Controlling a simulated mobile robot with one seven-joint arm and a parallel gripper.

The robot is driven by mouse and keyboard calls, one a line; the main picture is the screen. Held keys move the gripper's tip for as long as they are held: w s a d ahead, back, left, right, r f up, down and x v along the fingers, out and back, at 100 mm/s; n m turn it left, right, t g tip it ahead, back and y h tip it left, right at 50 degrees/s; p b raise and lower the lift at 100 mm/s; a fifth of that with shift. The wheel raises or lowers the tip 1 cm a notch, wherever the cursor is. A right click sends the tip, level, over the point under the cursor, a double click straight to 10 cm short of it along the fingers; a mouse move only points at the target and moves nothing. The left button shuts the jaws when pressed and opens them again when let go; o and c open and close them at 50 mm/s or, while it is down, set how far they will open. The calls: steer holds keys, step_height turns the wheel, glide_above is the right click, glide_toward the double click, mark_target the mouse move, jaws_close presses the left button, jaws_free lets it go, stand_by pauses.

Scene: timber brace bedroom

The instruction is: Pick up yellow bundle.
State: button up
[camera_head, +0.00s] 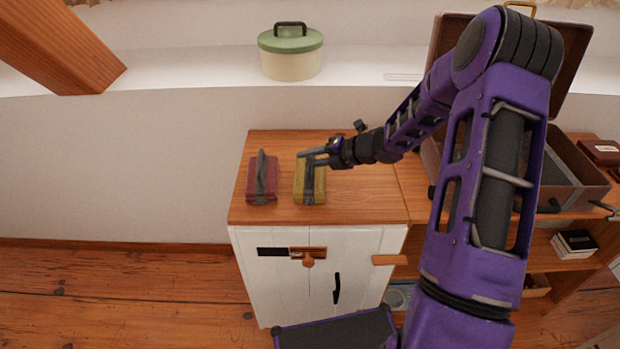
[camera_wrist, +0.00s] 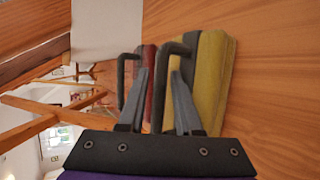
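The yellow bundle (camera_head: 300,182) lies on the wooden top of the white cabinet, with a dark strap and raised dark handle across its middle. In the wrist view the yellow bundle (camera_wrist: 213,82) is right of centre, with its dark handle rising between my fingers. My gripper (camera_head: 312,158) is at the bundle's far, upper part, coming in from the right. In the wrist view my gripper (camera_wrist: 160,75) has its two fingers apart, one on each side of the handle; I see no clear contact.
A red bundle (camera_head: 258,182) with a similar handle lies just left of the yellow one. An open suitcase (camera_head: 575,165) stands to the right. A green-lidded round box (camera_head: 290,55) sits on the ledge behind. The cabinet top (camera_head: 365,205) is bare right of the yellow bundle.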

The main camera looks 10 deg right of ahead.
jaws_close()
stand_by(1.3)
